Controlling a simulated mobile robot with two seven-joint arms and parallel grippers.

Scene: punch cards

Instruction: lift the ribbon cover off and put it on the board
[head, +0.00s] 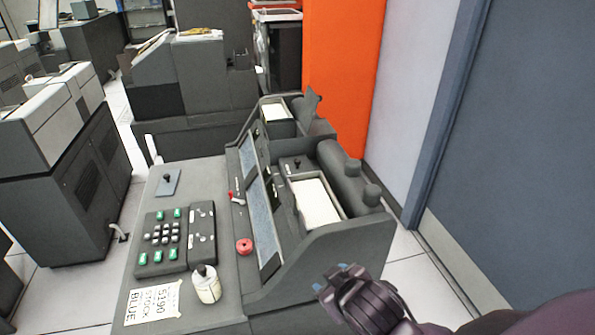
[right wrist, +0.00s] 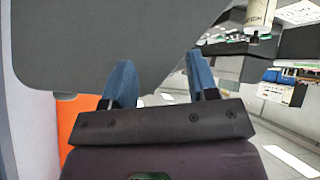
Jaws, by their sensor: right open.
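The grey card machine (head: 330,245) stands in the middle of the head view, with a flat grey desk board (head: 205,180) at its left. I cannot tell for sure which part is the ribbon cover. A dark rounded roller part (head: 340,170) lies along the machine's right side behind the card tray. My right gripper (head: 330,277) is open and empty, by the machine's near right corner. In the right wrist view its two blue fingers (right wrist: 162,85) are apart, with a large grey panel (right wrist: 90,45) above and behind them. My left gripper is not in view.
A keypad (head: 165,236), a red knob (head: 244,246), a white bottle (head: 206,285) and a paper label (head: 153,303) are on the board. White cards (head: 314,202) fill the tray. An orange panel (head: 345,70) and a blue-grey wall (head: 520,150) stand behind and right.

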